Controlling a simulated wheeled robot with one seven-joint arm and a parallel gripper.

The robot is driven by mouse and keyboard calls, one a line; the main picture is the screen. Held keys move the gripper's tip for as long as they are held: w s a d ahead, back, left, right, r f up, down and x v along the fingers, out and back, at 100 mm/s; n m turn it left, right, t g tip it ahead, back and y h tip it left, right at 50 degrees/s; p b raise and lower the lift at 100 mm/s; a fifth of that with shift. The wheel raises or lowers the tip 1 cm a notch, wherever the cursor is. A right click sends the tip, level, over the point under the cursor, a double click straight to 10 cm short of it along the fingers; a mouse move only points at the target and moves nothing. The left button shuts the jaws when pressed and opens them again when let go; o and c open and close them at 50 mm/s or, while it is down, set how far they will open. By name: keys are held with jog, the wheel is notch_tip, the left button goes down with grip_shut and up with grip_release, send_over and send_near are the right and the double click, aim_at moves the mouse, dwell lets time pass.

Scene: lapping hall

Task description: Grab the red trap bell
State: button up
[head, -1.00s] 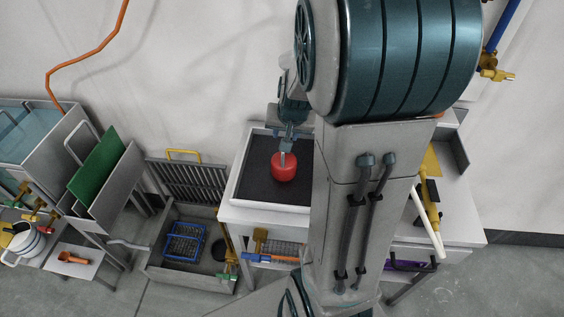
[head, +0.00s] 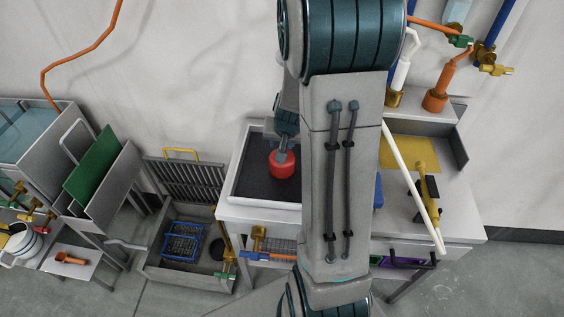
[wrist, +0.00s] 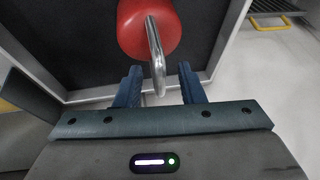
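The red trap bell (head: 282,166) is a rounded red body with a metal handle, on the dark surface of a pale-rimmed tray (head: 232,188). In the wrist view the bell (wrist: 146,28) is at the top, and its bent metal handle (wrist: 156,60) points toward my gripper (wrist: 160,76). My two blue fingers are apart, one on each side of the handle's near end, with gaps visible. In the head view my gripper (head: 286,141) is just above the bell, and its fingers are too small to judge there.
A grey sink (head: 175,272) with a blue basket (head: 182,242) stands left of the bench. A green board (head: 94,170) is further left. A white rod (head: 412,190) and yellow valve (head: 428,185) lie right of my arm. My arm hides the bench middle.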

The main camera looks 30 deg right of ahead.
grip_shut()
dwell(1.3)
